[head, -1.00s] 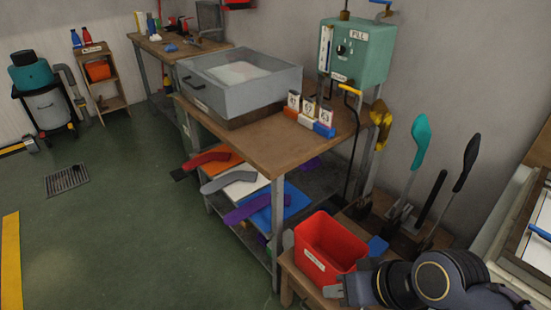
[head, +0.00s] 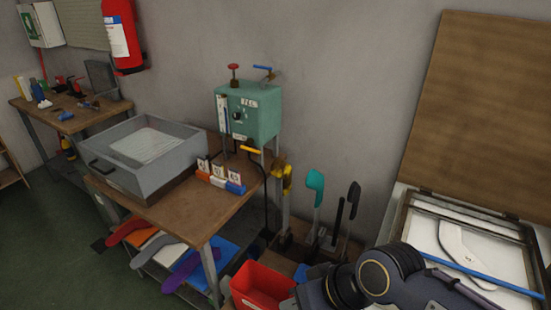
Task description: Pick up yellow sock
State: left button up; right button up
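A crumpled yellow item (head: 283,178) sits at the top of an upright post, just right of the teal machine. I cannot tell for sure that it is a sock, and no other sock-like yellow thing shows. My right gripper (head: 289,303) is at the bottom edge, beside the red bin, well below and apart from the yellow item. Its fingers are small and partly cut off by the frame, so their opening is unclear. My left gripper is not in view.
A teal-topped form (head: 315,186) and a black one (head: 352,200) stand upright to the right. A red bin (head: 262,287) is below. A framed tray (head: 470,250) is at right.

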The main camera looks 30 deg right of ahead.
aim_at(280, 168)
jog(key=z, duration=1.15)
jog(key=i+j, duration=0.2)
jog(key=j, duration=0.2)
jog(key=i+j, duration=0.25)
jog(key=j, duration=0.15)
jog(key=i+j, duration=0.2)
jog(key=j, duration=0.2)
jog(key=i+j, duration=0.25)
jog(key=j, duration=0.15)
jog(key=i+j+u, duration=0.1)
jog(key=j, duration=0.3)
jog(key=i, duration=0.1)
